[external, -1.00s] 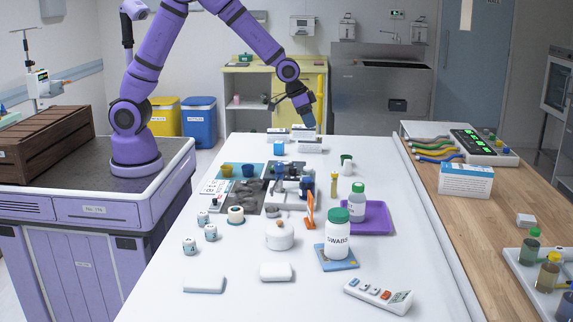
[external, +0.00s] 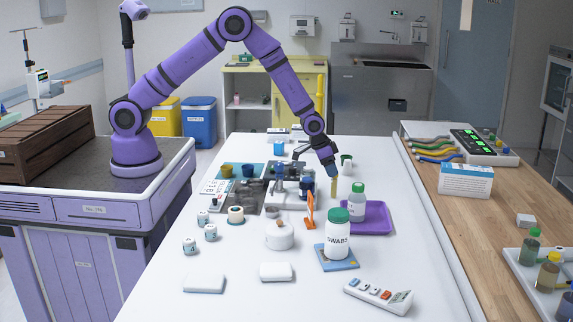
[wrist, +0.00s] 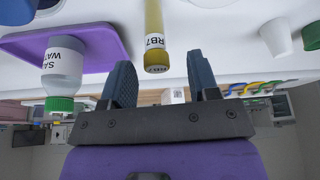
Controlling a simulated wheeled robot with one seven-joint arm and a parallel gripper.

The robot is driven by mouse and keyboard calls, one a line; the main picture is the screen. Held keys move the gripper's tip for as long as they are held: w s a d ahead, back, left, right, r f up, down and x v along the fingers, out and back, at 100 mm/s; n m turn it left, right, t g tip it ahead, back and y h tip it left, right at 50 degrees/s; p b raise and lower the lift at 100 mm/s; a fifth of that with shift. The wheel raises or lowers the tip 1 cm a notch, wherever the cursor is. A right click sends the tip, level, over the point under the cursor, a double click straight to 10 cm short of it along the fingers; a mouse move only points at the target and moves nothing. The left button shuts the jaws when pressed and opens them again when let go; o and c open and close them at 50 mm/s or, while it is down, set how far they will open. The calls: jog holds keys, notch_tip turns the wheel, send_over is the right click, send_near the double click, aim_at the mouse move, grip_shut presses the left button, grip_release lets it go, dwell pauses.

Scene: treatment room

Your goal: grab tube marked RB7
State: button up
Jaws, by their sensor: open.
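The RB7 tube (wrist: 154,38) is yellow with a ribbed cap and a white label reading RB7. It stands upright on the white table, left of the purple tray in the external view (external: 334,188). My gripper (wrist: 161,78) is open and empty, its two blue fingers spread apart. In the wrist view the tube's capped end shows between the fingertip lines, nearer the left finger. In the external view my gripper (external: 331,170) is just above the tube's top; I cannot tell whether they touch.
The purple tray (external: 378,226) with a green-capped bottle (external: 357,208) is close on the right. A microscope-like device (external: 285,180) stands on the left. An orange stand (external: 310,212) and a SWABS jar (external: 338,240) are nearer the camera. A white cup (wrist: 275,38) is near the tube.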

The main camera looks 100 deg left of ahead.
send_over(334, 198)
jog(key=a, duration=0.1)
jog(key=shift+f, duration=2.6)
jog(key=shift+c, duration=0.4)
jog(key=c, duration=0.9)
jog(key=shift+o, duration=0.2)
jog(key=shift+r, duration=0.15)
